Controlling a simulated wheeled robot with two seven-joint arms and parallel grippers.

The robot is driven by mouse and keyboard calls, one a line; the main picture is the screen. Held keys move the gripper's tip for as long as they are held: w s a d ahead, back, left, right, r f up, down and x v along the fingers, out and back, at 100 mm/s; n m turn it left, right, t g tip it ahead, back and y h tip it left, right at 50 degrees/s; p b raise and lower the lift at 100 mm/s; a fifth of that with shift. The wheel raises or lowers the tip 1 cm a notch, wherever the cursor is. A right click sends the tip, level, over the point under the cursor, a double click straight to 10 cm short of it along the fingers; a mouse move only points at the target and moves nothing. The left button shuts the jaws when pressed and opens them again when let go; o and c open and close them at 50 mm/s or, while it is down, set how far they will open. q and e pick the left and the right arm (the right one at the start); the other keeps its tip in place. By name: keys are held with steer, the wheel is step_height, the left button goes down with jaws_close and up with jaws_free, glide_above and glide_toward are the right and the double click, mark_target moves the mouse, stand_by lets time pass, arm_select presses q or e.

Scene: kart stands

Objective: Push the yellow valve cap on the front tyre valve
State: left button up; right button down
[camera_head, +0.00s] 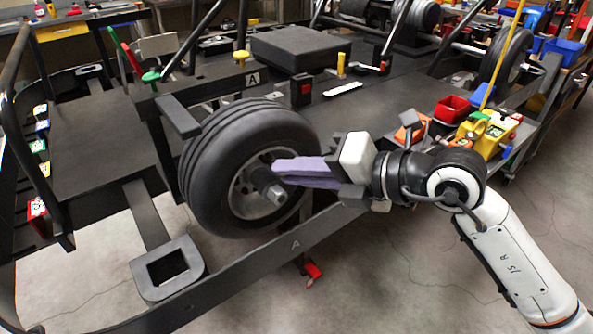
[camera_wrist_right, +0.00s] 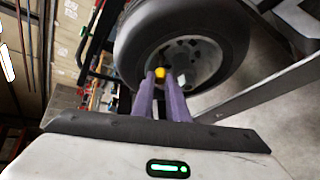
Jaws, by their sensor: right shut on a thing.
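The front tyre (camera_head: 215,165) is a black wheel on the kart frame, with a grey rim and a protruding hub (camera_head: 268,186). My right gripper (camera_head: 280,172) reaches in from the right, its purple fingers at the rim beside the hub. In the right wrist view, the yellow valve cap (camera_wrist_right: 160,72) shows between the fingertips (camera_wrist_right: 164,77), in front of the rim of the tyre (camera_wrist_right: 190,25). The fingers are shut on the cap. The valve stem is hidden, so I cannot tell whether the cap touches it. In the head view the cap is hidden. My left gripper is not in view.
Open floor lies at the lower right.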

steer(key=shift+w+a+f, duration=0.2)
steer(key=shift+w+a, duration=0.5)
steer(key=shift+w, duration=0.2)
steer(key=c, duration=1.7)
jaws_free()
steer(key=shift+o, duration=0.2)
steer(key=v, duration=1)
steer(key=shift+d+b, duration=0.15)
steer(key=shift+b, duration=0.25)
steer(key=shift+s, duration=0.1)
